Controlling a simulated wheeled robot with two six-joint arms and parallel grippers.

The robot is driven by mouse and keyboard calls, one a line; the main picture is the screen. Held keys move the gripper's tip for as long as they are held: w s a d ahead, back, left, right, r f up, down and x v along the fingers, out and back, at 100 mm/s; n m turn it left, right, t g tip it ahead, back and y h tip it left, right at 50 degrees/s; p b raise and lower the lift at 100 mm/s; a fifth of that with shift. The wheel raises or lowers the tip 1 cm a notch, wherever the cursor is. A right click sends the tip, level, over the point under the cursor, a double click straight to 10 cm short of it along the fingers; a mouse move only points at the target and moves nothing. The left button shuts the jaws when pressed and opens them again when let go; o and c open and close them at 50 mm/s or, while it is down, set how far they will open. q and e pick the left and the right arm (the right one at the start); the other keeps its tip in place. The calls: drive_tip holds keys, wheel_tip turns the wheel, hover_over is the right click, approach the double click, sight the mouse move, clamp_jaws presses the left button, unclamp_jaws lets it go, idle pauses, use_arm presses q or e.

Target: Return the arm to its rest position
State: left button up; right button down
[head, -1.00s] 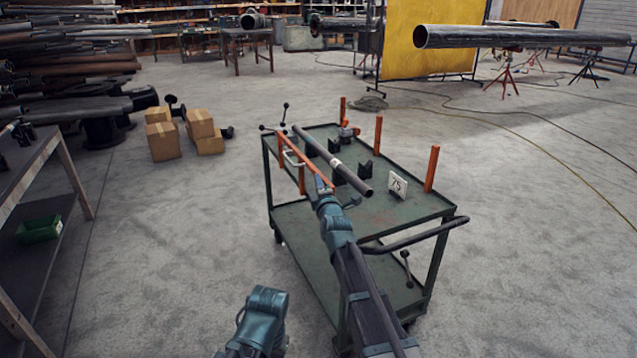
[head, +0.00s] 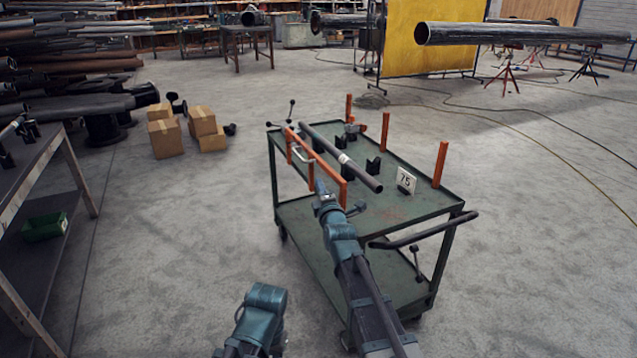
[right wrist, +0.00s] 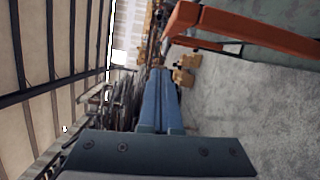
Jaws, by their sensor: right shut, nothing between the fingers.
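My right gripper (head: 318,188) is shut and empty. In the head view it appears at the near left side of the cart, by the near end of the orange rail (head: 325,162). In the right wrist view its blue fingers (right wrist: 160,98) are together, and the orange rail (right wrist: 245,28) passes at upper right, apart from them. A dark grey pipe (head: 345,160) with a pale band lies on black V-blocks (head: 373,165) on the green cart (head: 410,207). My left arm shows at the bottom of the head view, but its gripper cannot be made out.
Orange posts (head: 440,163) stand along the cart's far side, near a white "75" sign (head: 406,180). The cart's dark push handle (head: 425,230) sticks out near my right forearm. A workbench (head: 35,165) stands at left. The floor between bench and cart is clear.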

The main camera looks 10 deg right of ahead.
drive_tip(key=s+a+f+m+g+p, duration=0.1)
drive_tip(key=s+a+m+g+p, duration=0.2)
drive_tip(key=s, duration=0.4)
drive_tip(key=s+a+f+m+g+p, duration=0.2)
drive_tip(key=s+g+p, duration=0.2)
drive_tip(key=s+p, duration=0.2)
drive_tip(key=s+a+f+m+g+p, duration=0.1)
drive_tip(key=s+a+m+g+p, duration=0.2)
drive_tip(key=s, duration=0.4)
drive_tip(key=s+d+r+m+g+h+p, duration=0.1)
drive_tip(key=s+m+g+p, duration=0.3)
drive_tip(key=s, duration=0.5)
drive_tip(key=s+d+r+m+g+h+p, duration=0.1)
drive_tip(key=s+m+g+p, duration=0.3)
drive_tip(key=s, duration=0.6)
drive_tip(key=shift+d+r+g+h+p, duration=0.35)
drive_tip(key=shift+r+p, duration=0.1)
drive_tip(key=shift+p, duration=0.25)
